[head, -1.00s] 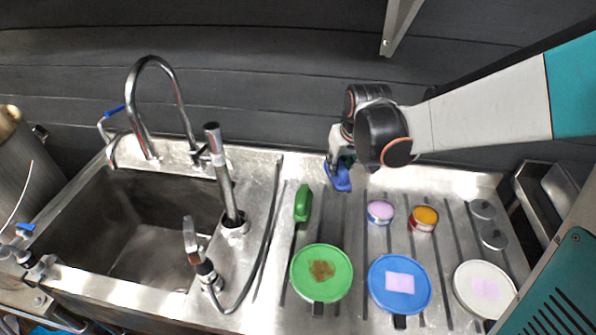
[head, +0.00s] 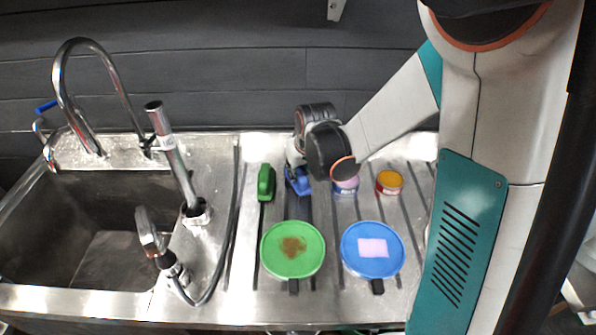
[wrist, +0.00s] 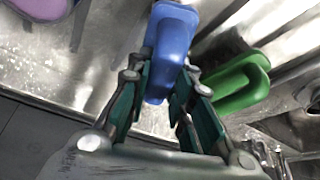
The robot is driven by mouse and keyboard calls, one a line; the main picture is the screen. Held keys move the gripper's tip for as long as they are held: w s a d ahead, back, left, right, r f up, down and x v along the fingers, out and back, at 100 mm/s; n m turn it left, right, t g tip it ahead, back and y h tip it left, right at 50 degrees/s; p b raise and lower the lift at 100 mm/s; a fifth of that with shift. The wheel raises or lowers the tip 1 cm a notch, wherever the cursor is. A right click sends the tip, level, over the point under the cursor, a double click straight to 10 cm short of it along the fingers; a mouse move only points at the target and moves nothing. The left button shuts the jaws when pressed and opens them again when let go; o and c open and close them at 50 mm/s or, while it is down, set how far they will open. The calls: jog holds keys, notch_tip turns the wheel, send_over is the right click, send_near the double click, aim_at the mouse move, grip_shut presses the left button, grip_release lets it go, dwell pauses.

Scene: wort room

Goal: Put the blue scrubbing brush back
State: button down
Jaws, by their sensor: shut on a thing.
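The blue scrubbing brush (head: 299,181) is at the back of the ribbed steel drainboard, beside a green brush (head: 266,183) on its left. My gripper (head: 296,168) is over the blue brush. In the wrist view the blue brush (wrist: 170,45) lies between the two fingers of my gripper (wrist: 165,95), which are shut on its near end. The green brush also shows in the wrist view (wrist: 237,82), to the right and apart from the blue one. I cannot tell whether the blue brush touches the drainboard.
A pink-topped tin (head: 346,186) and an orange-topped tin (head: 389,182) stand right of the blue brush. A green lid (head: 293,263) and a blue lid (head: 357,265) lie in front. The sink (head: 90,225) with taps is on the left. The wall is close behind.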

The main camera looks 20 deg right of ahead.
jog(key=c, duration=1.8)
grip_release()
jog(key=shift+f, duration=0.15)
jog(key=shift+c, duration=0.2)
jog(key=o, duration=0.4)
jog(key=p+v, duration=0.5)
jog(key=v, duration=0.8)
jog(key=s+r+t, duration=0.1)
jog(key=s+r, duration=0.3)
jog(key=s, duration=0.4)
jog(key=s+r+m+t, duration=0.1)
jog(key=s+r, duration=0.4)
jog(key=s, duration=0.4)
jog(key=shift+a+t, duration=0.25)
jog(key=shift+t, duration=0.05)
